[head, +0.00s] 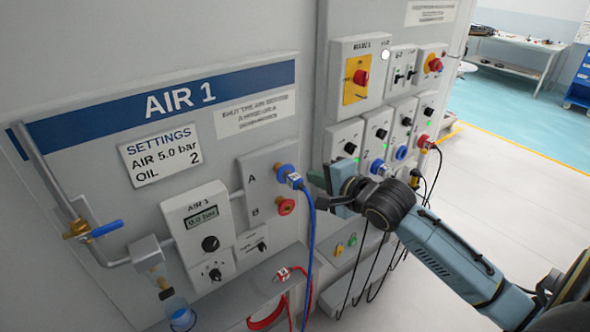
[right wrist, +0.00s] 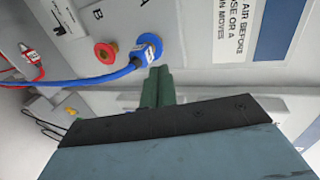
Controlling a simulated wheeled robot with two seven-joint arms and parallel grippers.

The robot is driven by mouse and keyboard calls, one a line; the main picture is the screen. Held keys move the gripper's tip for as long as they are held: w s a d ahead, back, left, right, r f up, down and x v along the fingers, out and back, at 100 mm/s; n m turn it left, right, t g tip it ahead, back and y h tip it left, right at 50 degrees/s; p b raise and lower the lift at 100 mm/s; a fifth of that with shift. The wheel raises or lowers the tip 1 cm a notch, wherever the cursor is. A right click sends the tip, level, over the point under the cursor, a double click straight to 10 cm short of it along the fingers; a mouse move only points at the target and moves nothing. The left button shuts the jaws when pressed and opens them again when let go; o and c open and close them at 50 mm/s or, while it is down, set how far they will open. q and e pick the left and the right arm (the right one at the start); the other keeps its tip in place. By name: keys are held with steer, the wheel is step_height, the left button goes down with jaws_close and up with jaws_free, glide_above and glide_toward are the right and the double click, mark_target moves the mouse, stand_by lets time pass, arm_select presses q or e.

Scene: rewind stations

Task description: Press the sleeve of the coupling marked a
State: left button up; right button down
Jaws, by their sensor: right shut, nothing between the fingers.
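The coupling marked A (head: 285,172) has a blue sleeve and sits on the grey plate of the AIR 1 panel. A blue plug with a white label (head: 295,181) is in it, and a blue hose (head: 310,230) hangs from the plug. In the right wrist view the blue plug (right wrist: 147,50) is just beyond my fingertips, and it hides most of the sleeve. My right gripper (head: 318,181) is shut and empty, just right of the plug. Its green fingers (right wrist: 157,72) point at the plug; I cannot tell whether they touch it. My left gripper is not in view.
The red coupling marked B (head: 286,207) is empty below A. A red hose with a plug (head: 283,273) lies on the ledge below. A second panel with knobs and connectors (head: 375,140) stands behind my right gripper. A blue-handled valve (head: 105,229) is at left.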

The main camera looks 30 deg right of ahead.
mark_target(291, 173)
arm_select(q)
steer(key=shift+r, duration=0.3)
arm_select(e)
steer(key=x, duration=0.8)
steer(key=shift+w+f, duration=0.15)
steer(key=shift+w, duration=0.1)
arm_select(q)
steer(key=shift+p, duration=0.3)
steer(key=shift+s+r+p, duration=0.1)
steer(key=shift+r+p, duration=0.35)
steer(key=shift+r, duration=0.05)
arm_select(e)
steer(key=shift+w+a+r, duration=0.1)
steer(key=shift+w+r, duration=0.1)
steer(key=shift+w, duration=0.6)
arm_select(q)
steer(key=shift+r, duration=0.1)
arm_select(e)
steer(key=shift+r, duration=0.1)
